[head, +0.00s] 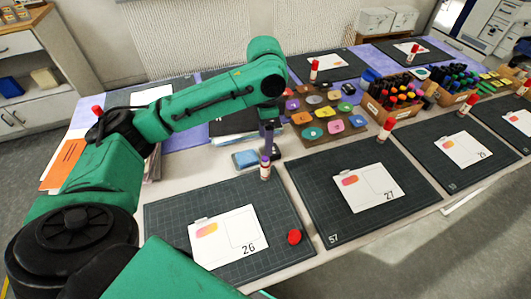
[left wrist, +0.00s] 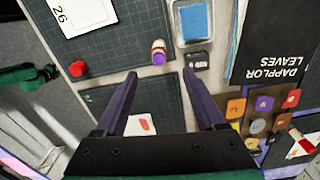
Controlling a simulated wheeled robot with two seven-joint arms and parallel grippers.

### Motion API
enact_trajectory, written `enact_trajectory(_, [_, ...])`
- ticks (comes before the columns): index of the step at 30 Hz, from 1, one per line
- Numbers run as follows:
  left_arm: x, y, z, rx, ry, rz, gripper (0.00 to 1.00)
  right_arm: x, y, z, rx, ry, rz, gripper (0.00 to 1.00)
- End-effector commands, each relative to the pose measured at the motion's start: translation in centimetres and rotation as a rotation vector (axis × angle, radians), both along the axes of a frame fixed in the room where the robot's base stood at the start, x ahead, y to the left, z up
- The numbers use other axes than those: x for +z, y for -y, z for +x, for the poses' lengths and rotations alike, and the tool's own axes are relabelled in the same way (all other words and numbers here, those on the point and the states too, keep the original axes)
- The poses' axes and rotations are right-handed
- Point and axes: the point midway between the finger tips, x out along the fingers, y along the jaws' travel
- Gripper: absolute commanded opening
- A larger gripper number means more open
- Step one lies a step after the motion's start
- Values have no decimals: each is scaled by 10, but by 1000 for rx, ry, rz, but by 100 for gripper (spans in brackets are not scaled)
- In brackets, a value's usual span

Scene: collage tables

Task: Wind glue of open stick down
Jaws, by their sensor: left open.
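The open glue stick (head: 265,172) stands upright at the back right corner of the mat with card 26, its purple end up and uncapped. It also shows in the left wrist view (left wrist: 158,52). Its red cap (head: 294,237) lies apart on the same mat, also seen in the left wrist view (left wrist: 78,68). My left gripper (head: 267,143) hangs just above the stick, pointing down. In the left wrist view its two purple fingers (left wrist: 162,76) are spread apart with nothing between them, and the stick shows beyond the tips.
Card 26 (head: 228,236) lies on the dark cutting mat (head: 168,222). A blue sponge in a tray (head: 246,159) sits just behind the stick. A board of coloured pieces (head: 322,112) and marker boxes (head: 395,98) stand at the back. Neighbouring mats hold capped sticks.

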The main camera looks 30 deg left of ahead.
Motion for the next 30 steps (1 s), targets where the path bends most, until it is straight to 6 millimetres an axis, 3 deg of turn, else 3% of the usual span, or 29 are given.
enact_trajectory(5, [-22,-1,-1,2,-3,1,72,1,0,1,0,2,0,50])
enact_trajectory(18, [-125,0,-1,0,-2,1,72,-3,-5,2,0,4,7,50])
enact_trajectory(23, [-141,0,-1,-1,-1,1,72,-3,-5,2,0,5,7,50])
enact_trajectory(30, [-143,0,-1,-1,1,1,72,-3,-5,2,1,5,7,50])
